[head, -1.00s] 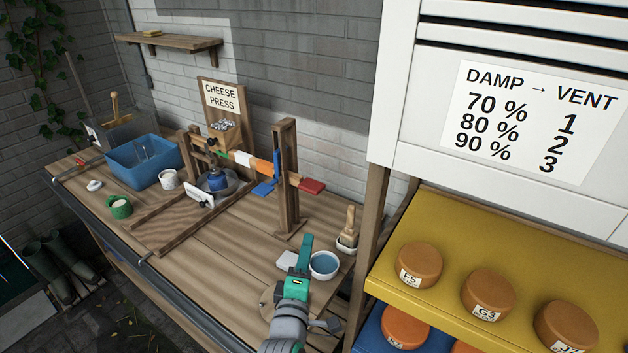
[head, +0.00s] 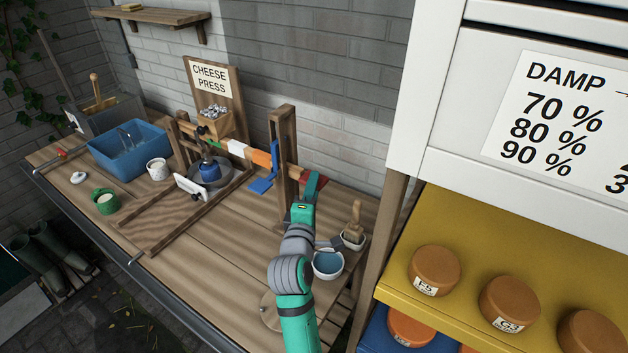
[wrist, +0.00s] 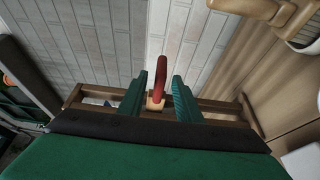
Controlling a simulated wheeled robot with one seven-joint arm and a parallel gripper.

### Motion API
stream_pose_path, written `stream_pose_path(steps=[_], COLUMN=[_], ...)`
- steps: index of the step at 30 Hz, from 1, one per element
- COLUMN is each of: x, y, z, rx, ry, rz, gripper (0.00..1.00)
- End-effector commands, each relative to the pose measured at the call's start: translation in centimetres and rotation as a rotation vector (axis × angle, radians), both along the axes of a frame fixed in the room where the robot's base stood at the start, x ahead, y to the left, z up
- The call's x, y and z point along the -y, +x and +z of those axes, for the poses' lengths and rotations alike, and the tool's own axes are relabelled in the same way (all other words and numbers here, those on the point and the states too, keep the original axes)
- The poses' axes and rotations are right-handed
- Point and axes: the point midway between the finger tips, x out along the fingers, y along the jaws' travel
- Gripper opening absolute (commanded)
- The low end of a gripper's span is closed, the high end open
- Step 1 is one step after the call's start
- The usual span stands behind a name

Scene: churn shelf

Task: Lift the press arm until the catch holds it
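The press arm (head: 258,157), a wooden bar with white and orange bands, runs from the frame at the left to a post (head: 286,165) at the right. Its red end (head: 308,178) is partly hidden behind my gripper (head: 314,186). In the wrist view, my gripper (wrist: 168,92) is open, with teal fingers apart. The red end (wrist: 161,66) shows between and beyond the fingertips; I cannot tell whether they touch it.
A white bowl of blue liquid (head: 328,264) and a brush in a holder (head: 354,226) stand close to my forearm. A blue basin (head: 130,150) sits at the left. The yellow cheese shelf (head: 440,225) is at the right.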

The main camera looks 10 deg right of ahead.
Motion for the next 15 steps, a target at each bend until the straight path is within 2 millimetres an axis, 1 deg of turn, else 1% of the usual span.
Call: stream_pose_path(steps=[1, 3, 6, 10, 15], x=[0.2, 0.4, 0.7, 0.8, 0.9], y=[0.7, 1.5, 2.3, 2.8, 2.9], z=[0.1, 0.0, 0.1, 0.0, 0.0], rx=[0.000, 0.001, 0.001, 0.001, 0.001], ry=[-0.002, -0.001, 0.000, 0.000, 0.001], rz=[0.001, 0.003, 0.004, 0.005, 0.004], gripper=[0.31, 0.31, 0.31, 0.31, 0.31])
